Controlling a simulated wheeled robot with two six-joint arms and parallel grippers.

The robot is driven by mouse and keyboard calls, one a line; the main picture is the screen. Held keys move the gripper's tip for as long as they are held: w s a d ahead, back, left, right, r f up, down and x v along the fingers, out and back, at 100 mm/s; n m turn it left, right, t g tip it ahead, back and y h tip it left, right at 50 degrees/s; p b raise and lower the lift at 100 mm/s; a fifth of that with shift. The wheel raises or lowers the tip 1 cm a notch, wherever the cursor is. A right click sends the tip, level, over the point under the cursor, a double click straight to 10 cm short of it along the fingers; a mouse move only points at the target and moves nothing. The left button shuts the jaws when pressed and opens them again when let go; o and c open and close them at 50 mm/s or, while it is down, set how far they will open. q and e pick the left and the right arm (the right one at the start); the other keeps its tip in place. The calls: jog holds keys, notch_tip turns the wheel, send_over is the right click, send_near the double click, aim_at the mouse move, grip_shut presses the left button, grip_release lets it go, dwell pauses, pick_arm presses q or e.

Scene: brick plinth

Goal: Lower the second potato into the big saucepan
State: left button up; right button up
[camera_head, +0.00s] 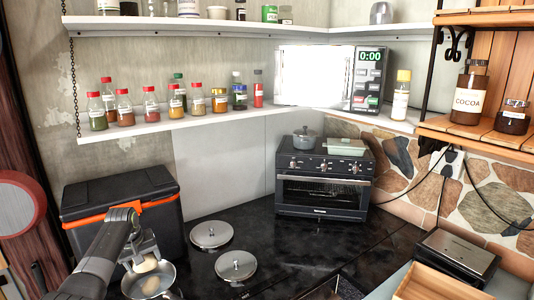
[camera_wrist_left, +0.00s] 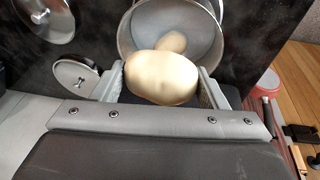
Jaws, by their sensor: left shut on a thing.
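My left gripper (camera_head: 141,258) is shut on a pale potato (camera_wrist_left: 162,78), with one finger on each side of it in the left wrist view. The held potato also shows in the head view (camera_head: 145,264), partly covered by the gripper. The big saucepan (camera_head: 150,284) is a metal pan at the lower left of the head view, with the gripper over it. In the left wrist view the saucepan (camera_wrist_left: 208,30) lies just beyond the held potato. Another potato (camera_wrist_left: 173,41) lies inside it, partly hidden by the held one. My right gripper is not in view.
Two round metal lids (camera_head: 211,234) (camera_head: 236,265) lie on the black counter (camera_head: 300,245) right of the saucepan. A dark box with an orange band (camera_head: 120,195) stands behind the gripper. A toaster oven (camera_head: 322,190) stands at the back, with clear counter before it.

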pick_arm(q)
jog(key=shift+f+b, duration=3.6)
jog(key=shift+f, duration=1.45)
jog(key=shift+f+b, duration=1.35)
jog(key=shift+f, duration=0.3)
jog(key=o, duration=1.1)
jog(key=shift+r, duration=0.1)
